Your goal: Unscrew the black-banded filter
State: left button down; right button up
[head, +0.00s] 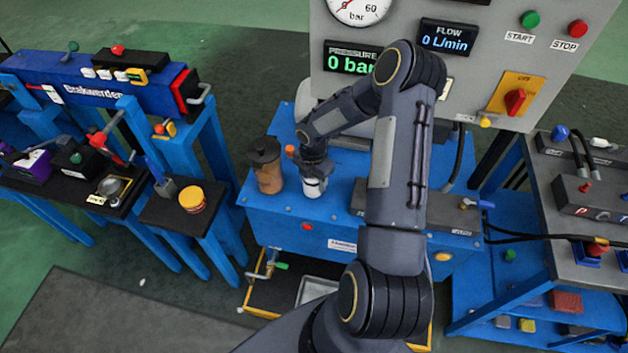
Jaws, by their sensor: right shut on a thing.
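My right gripper (313,167) points down over the blue tank unit, shut on the top of a small white filter canister (313,187). The canister looks upright on the blue top. The gripper and wrist hide its upper part, and a dark band shows only faintly there. Just left of it stands a brown canister with a black top (266,170), apart from the gripper. My left gripper is not in view.
A grey panel (470,85) with a gauge, 0 bar and 0 L/min displays and a red-yellow switch (515,101) stands behind. A blue bench (100,200) with a yellow-red tin (192,199) is at left. A blue rack (545,240) is at right.

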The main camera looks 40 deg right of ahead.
jog(key=o, duration=1.1)
jog(key=shift+c, duration=0.8)
